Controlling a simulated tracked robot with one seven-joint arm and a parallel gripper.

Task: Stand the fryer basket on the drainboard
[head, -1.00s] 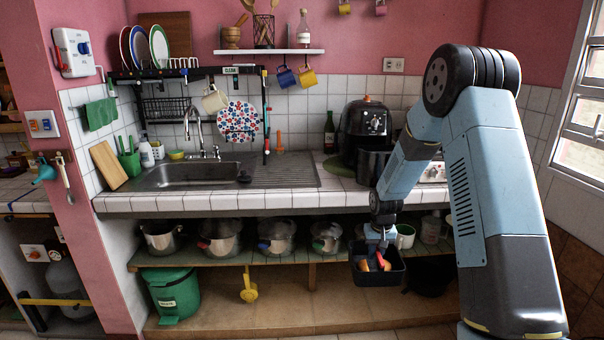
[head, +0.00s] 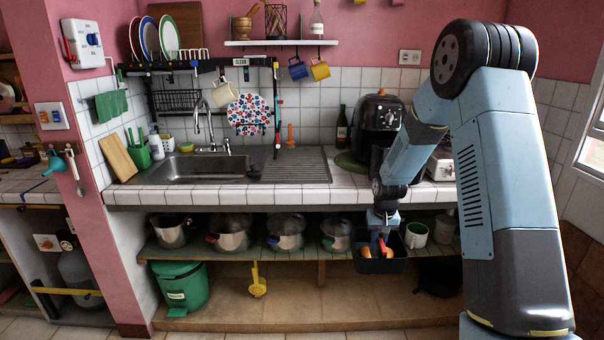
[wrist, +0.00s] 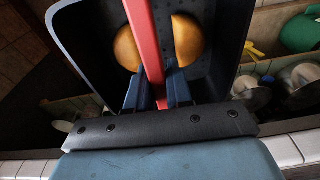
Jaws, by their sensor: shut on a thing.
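My gripper (head: 381,232) is shut on the red handle of the dark fryer basket (head: 380,267), which hangs upright below it in front of the lower shelf, under counter height. In the wrist view, the gripper's fingers (wrist: 156,90) close on the red handle, and the basket (wrist: 236,40) has a perforated floor with two rounded orange pieces (wrist: 127,47) in it. The drainboard (head: 302,166) is the ribbed metal area right of the sink, up on the tiled counter. It looks bare apart from a small dark item at its left edge.
The black fryer (head: 377,120) stands on the counter right of the drainboard, partly behind my arm. A bottle (head: 342,127) stands beside it. The counter's tiled front edge (head: 235,198) lies above the basket. Several pots (head: 286,236) line the lower shelf. A green bin (head: 181,287) stands below.

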